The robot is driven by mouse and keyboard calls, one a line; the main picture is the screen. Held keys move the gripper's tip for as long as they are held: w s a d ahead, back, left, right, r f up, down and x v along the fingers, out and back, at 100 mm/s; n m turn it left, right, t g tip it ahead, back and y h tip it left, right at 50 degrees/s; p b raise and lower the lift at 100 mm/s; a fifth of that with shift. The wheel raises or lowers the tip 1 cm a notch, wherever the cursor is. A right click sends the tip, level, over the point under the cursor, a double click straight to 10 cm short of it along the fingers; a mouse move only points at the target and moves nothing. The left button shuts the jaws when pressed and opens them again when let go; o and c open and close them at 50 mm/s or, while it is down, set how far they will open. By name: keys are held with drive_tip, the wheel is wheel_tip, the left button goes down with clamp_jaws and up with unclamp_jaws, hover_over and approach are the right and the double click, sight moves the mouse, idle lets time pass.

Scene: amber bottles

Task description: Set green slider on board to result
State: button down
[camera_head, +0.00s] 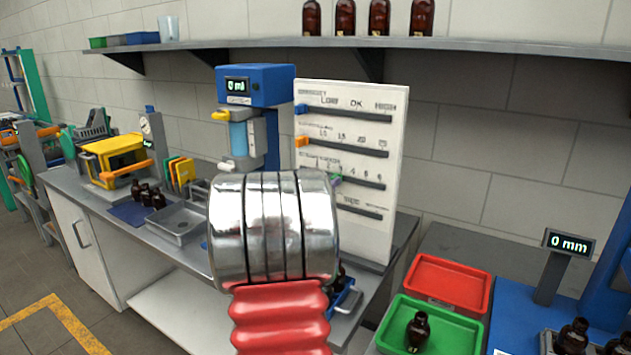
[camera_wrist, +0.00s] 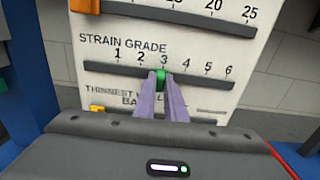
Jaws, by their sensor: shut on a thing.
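The white board (camera_head: 397,150) stands upright on the bench with several labelled slider slots. In the wrist view, the green slider (camera_wrist: 161,76) sits in the "STRAIN GRADE" slot (camera_wrist: 205,79), at about the 3 mark. My gripper (camera_wrist: 161,84) is shut on the green slider, its two pale purple fingers on either side of the knob. An orange slider (camera_wrist: 85,5) sits in the slot above, and another orange-yellow slider (camera_wrist: 97,108) shows below.
A blue-topped machine (camera_head: 255,85) stands left of the board. A shelf (camera_head: 450,43) with several amber bottles runs above. At lower right are a red tray (camera_head: 448,283), a green tray (camera_head: 455,335) with an amber bottle (camera_head: 418,331), and a display (camera_head: 568,243) reading 0 mm.

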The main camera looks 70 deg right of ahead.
drive_tip(key=shift+s, duration=0.2)
drive_tip(key=c, duration=1.8)
unclamp_jaws()
drive_tip(key=shift+a, duration=0.1)
drive_tip(key=w+a, duration=0.2)
drive_tip(key=a, duration=1.1)
drive_tip(key=shift+w+a, duration=0.15)
drive_tip(key=shift+a, duration=0.1)
